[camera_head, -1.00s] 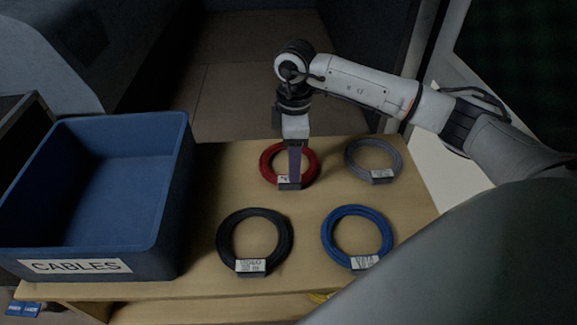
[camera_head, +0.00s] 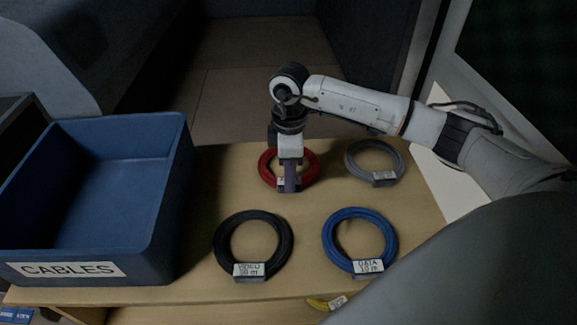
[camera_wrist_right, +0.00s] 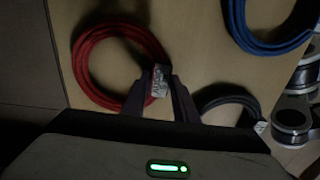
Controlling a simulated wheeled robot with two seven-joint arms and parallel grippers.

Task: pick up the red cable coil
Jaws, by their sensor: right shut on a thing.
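The red cable coil (camera_head: 312,169) lies at the back middle of the wooden table. It also shows in the right wrist view (camera_wrist_right: 84,62). My right gripper (camera_head: 289,187) reaches down over the coil's near side. In the right wrist view its fingers (camera_wrist_right: 159,93) are shut on the coil at its pale label tag (camera_wrist_right: 161,80). The coil looks to be at table height; I cannot tell whether it is lifted. My left gripper is not in view.
A blue crate (camera_head: 160,215) marked CABLES stands at the left. A grey coil (camera_head: 396,152) lies right of the red one, with a black coil (camera_head: 221,240) and a blue coil (camera_head: 389,239) in front. A yellow item (camera_head: 318,304) shows below the front edge.

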